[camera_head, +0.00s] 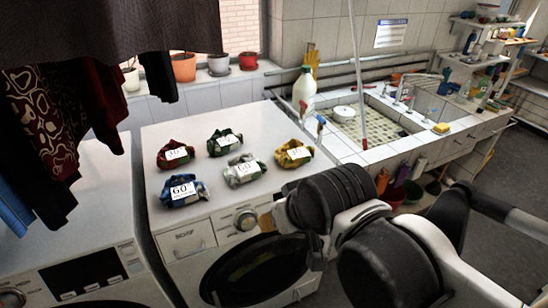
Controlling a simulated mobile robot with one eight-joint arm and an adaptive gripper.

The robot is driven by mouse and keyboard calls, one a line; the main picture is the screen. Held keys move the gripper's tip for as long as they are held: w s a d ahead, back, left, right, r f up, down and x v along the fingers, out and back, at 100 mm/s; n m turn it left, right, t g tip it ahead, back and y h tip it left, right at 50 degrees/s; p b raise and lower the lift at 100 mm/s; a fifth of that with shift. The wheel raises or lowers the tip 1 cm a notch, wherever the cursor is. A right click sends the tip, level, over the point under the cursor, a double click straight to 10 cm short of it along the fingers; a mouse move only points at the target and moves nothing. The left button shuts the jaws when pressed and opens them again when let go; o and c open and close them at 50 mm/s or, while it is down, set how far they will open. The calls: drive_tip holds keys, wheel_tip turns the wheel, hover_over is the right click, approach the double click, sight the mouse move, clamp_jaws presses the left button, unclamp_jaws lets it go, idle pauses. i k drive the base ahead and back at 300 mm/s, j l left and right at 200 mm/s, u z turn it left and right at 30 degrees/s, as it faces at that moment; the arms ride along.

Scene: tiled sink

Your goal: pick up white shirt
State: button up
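A crumpled whitish-grey cloth bundle (243,171) with a white label lies on top of the right washing machine (150,130). It looks like the white shirt. Other labelled bundles lie around it: red (175,155), green (225,142), yellow (294,153) and blue (184,190). My arm reaches in from the lower right. Its end, my gripper (268,218), is in front of the machine's top front edge, right of and nearer than the whitish bundle and apart from it. The fingers are mostly hidden behind my arm's black joints, so their opening does not show.
Dark clothes (70,110) hang at the upper left. A second washer (70,215) stands at the left. A white bottle (304,92) stands behind the bundles at the right, by the tiled sink (395,118). Flowerpots (184,67) line the sill. The machine top's back left is clear.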

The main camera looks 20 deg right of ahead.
sight(242, 168)
drive_tip(key=u, duration=2.4)
drive_tip(key=z, duration=2.5)
drive_tip(key=i+j+u, duration=0.25)
drive_tip(key=j, duration=0.15)
drive_tip(key=i+j+u, duration=0.3)
drive_tip(key=k+j, duration=0.05)
